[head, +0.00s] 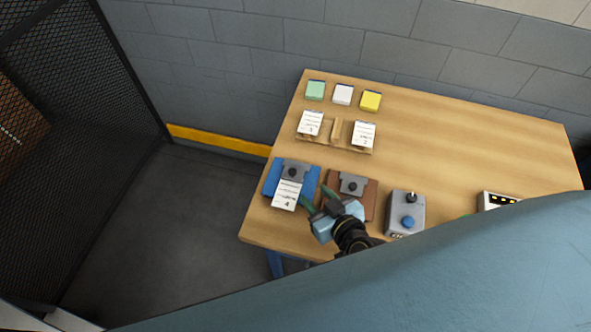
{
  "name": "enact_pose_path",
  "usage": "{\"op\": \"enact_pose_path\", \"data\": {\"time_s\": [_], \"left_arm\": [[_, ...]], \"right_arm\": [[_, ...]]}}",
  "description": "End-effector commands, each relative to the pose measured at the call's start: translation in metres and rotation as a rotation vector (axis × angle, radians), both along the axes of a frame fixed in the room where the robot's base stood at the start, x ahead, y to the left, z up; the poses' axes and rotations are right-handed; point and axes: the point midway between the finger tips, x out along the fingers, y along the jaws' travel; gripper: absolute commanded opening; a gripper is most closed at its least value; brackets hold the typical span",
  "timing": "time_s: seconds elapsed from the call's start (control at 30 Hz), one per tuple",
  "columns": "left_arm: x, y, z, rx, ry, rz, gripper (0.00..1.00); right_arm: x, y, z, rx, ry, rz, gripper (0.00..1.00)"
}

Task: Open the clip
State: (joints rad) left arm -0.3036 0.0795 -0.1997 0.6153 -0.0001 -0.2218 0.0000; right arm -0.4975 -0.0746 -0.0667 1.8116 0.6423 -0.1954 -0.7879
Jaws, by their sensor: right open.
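A blue clipboard (272,189) lies at the table's left front, with a dark grey clip (292,172) at its top and a white sheet marked 4 (286,194) below the clip. A brown clipboard (367,201) lies to its right, with its own grey clip (352,184) and no sheet visible. My right gripper (316,200) is open, its fingers pointing up and left between the two boards, close to the sheet's right edge. I cannot tell whether it touches anything. Part of the brown board is hidden behind it. My left gripper is out of view.
A wooden rack (336,131) holds two white cards. Behind it lie green (315,90), white (343,94) and yellow (370,100) pads. A grey control box (405,214) with a blue button stands right of the boards. The table's (470,135) back right is clear.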

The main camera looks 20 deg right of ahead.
Motion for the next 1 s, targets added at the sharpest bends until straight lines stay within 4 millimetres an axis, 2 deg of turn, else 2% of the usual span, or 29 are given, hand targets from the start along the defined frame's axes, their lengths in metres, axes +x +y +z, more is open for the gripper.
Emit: {"op": "enact_pose_path", "data": {"time_s": [0.03,0.1,0.2,0.5,0.7,0.97,1.0], "left_arm": [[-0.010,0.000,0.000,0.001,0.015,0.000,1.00],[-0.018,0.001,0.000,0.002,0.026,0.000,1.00],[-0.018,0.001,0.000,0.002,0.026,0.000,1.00],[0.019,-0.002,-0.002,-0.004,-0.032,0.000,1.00],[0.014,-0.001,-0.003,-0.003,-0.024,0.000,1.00],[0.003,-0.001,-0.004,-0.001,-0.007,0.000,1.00],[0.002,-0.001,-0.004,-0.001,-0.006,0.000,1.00]], "right_arm": [[0.011,0.002,-0.003,0.001,-0.002,0.000,0.41],[0.025,0.005,-0.008,0.002,-0.004,0.000,0.41],[0.043,0.008,-0.017,0.001,-0.003,0.000,0.41],[0.085,0.016,-0.036,0.000,-0.001,0.000,0.41],[0.095,0.018,-0.040,0.000,0.000,0.000,0.41],[0.096,0.019,-0.040,0.000,0.000,0.000,0.41],[0.096,0.019,-0.040,0.000,0.000,0.000,0.37]]}}
